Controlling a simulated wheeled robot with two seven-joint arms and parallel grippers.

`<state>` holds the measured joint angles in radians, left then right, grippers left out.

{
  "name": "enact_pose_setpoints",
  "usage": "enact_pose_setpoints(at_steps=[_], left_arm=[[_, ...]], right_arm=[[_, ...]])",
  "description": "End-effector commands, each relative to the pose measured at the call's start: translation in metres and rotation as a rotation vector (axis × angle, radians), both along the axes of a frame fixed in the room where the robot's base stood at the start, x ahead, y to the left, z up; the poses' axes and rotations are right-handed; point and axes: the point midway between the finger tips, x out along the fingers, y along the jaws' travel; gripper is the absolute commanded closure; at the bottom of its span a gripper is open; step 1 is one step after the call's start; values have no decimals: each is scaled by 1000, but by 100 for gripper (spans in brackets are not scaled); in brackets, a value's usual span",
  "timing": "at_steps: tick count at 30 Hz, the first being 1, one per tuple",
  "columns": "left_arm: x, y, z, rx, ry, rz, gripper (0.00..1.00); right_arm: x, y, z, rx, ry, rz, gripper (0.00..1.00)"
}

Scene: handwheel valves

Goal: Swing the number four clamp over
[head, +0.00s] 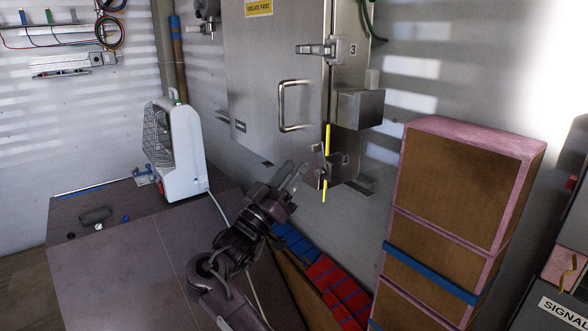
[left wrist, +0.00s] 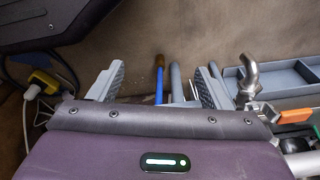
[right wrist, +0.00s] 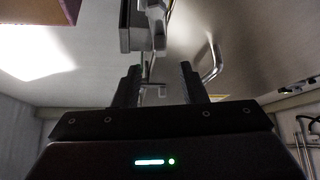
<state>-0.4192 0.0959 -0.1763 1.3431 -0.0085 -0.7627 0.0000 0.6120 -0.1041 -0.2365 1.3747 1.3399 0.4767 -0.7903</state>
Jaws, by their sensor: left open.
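The steel cabinet (head: 275,60) hangs on the wall, with a D-shaped handle (head: 283,105) on its door. The number four clamp (head: 320,166) is at the lower right door edge, dark and standing out from it. The plate beside it is in shadow and its number is hard to read. My right gripper (head: 291,174) is just left of this clamp, apart from it. In the right wrist view my right gripper (right wrist: 159,85) has its fingers spread, with nothing clearly held. My left gripper (left wrist: 160,85) shows only in its wrist view, open, above tools on a surface.
Clamp number three (head: 316,50) lies across the upper door edge. A grey box (head: 358,108) juts out between the clamps. A yellow strip (head: 327,140) runs down the edge. Stacked boxes (head: 460,185) stand right; a white heater (head: 175,150) stands left on a dark top.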

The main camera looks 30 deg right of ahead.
Motion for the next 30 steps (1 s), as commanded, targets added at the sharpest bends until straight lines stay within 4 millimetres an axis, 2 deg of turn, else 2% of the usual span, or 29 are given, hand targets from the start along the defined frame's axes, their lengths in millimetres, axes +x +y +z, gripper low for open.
enact_pose_setpoints(at_steps=[6,14,28,30], left_arm=[[-11,7,-15,5,-7,8,29],[-24,10,-24,8,-4,8,29],[-23,10,-22,7,-5,8,29],[-23,10,-22,7,-5,8,29]], right_arm=[[6,-23,17,-1,0,0,62],[13,-48,33,-2,1,0,62],[13,-48,32,1,2,2,62],[13,-48,32,1,2,2,70]])
